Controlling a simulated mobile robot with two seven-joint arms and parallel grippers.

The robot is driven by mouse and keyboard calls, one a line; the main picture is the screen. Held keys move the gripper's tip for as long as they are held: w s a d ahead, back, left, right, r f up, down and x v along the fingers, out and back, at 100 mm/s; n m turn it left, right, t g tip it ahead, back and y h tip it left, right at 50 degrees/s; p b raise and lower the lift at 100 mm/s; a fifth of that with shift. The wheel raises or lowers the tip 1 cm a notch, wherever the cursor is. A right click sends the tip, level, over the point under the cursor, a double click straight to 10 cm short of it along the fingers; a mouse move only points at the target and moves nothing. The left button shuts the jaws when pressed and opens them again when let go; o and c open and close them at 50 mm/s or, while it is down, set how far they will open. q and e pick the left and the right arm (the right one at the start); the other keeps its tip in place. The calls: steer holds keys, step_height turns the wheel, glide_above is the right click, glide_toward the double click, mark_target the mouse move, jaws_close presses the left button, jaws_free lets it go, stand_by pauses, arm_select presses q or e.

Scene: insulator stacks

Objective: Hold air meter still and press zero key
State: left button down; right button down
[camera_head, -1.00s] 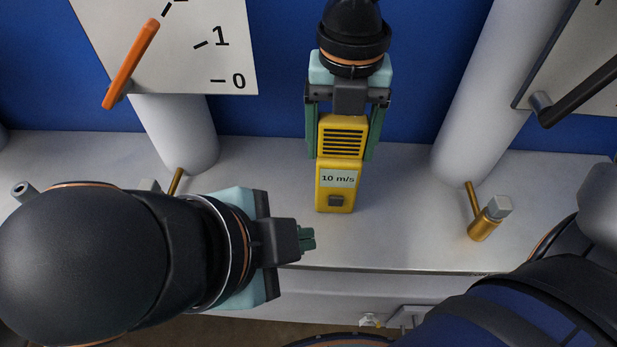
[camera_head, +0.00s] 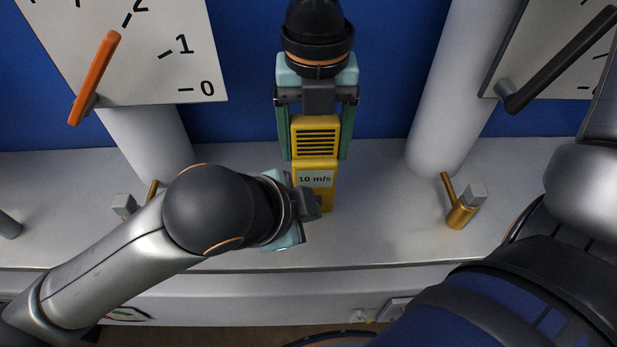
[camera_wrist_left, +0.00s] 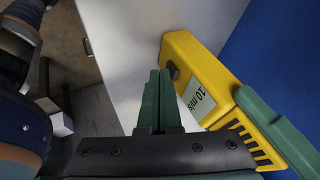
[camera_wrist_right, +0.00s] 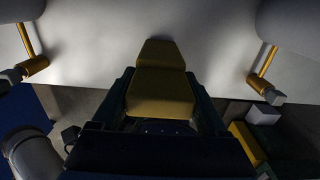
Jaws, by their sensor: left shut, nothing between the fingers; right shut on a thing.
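The yellow air meter (camera_head: 315,163) stands upright on the grey shelf, its label reading 10 m/s. It also shows in the left wrist view (camera_wrist_left: 207,82) and the right wrist view (camera_wrist_right: 160,84). My right gripper (camera_head: 315,152) comes from above and is shut on the meter's sides. My left gripper (camera_head: 318,203) is shut and empty, in front of the meter's lower part. In the left wrist view its closed green fingertips (camera_wrist_left: 158,78) point near the dark key (camera_wrist_left: 173,70), and a gap seems to show between them. In the head view the left gripper hides the key.
A gauge board with an orange pointer (camera_head: 95,78) is at the left, another with a dark pointer (camera_head: 560,60) at the right. White pipes (camera_head: 445,90) and brass valves (camera_head: 461,213) flank the meter.

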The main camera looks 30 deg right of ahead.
arm_select(q)
steer(key=shift+w, duration=0.1)
steer(key=shift+w+d, duration=0.5)
steer(key=shift+w, duration=0.25)
steer(key=shift+r, duration=0.1)
arm_select(e)
steer(key=shift+s, duration=0.1)
arm_select(q)
steer(key=s+a, duration=0.1)
steer(key=s, duration=0.1)
steer(key=s+a, duration=0.1)
steer(key=s, duration=0.1)
steer(key=shift+a+r, duration=0.3)
steer(key=v, duration=0.9)
arm_select(e)
jaws_free()
